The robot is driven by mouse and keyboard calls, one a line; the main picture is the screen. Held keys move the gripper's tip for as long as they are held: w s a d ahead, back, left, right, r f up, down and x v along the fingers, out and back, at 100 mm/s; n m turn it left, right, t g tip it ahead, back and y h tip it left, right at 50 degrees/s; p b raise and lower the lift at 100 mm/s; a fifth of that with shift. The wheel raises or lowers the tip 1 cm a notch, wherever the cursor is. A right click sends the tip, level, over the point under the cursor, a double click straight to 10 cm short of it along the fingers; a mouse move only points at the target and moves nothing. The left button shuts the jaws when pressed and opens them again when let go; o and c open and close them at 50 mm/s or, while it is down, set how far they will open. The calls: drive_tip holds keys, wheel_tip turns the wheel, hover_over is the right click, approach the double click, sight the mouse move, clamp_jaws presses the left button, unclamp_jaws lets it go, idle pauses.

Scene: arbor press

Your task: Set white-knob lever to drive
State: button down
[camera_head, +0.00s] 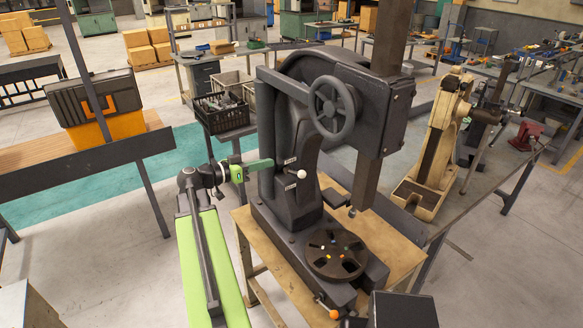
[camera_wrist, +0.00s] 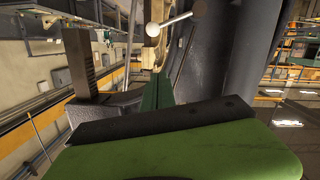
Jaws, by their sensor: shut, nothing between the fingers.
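The white-knob lever (camera_head: 301,174) is a short rod with a round white knob on the side of the dark grey press (camera_head: 290,130). Small pale-edged plates sit above and below it. In the wrist view the knob (camera_wrist: 153,29) and its metal rod stand ahead of the fingertips, with the rod running up to the right. My gripper (camera_head: 271,163) reaches in from the left, its green fingers shut and empty, a little left of the knob and slightly above it. In the wrist view my gripper (camera_wrist: 157,80) points toward the knob, with a visible gap between them.
A handwheel (camera_head: 333,105) is above right of the lever. A round slotted plate (camera_head: 348,246) with small coloured pieces is on the press base. An orange-knob handle (camera_head: 333,313) is at the front. A cream press (camera_head: 436,140) stands to the right. A black crate (camera_head: 221,112) is behind left.

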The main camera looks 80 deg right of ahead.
sight(294, 172)
drive_tip(key=s+d+f+b, duration=0.5)
drive_tip(key=s+d, duration=0.1)
drive_tip(key=s, duration=0.2)
drive_tip(key=shift+s, duration=0.2)
drive_tip(key=shift+f, duration=0.1)
